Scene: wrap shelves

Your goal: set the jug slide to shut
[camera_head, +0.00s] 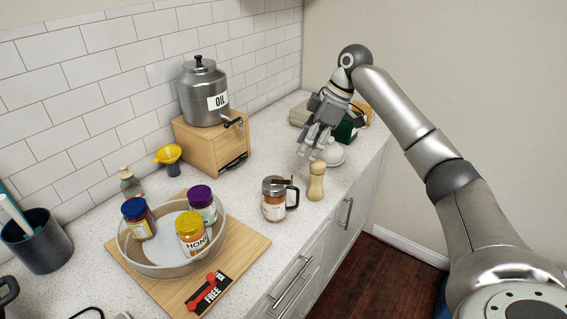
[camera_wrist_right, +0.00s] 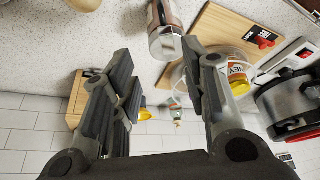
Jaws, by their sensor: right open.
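My left gripper is not in view.
A wooden pepper mill (camera_head: 317,182) stands close right of the jug, and a white lidded bowl (camera_head: 333,154) lies under my right gripper. A round tray (camera_head: 168,270) with jars is left. An oil can (camera_head: 203,97) sits on a wooden box (camera_head: 194,147) behind.

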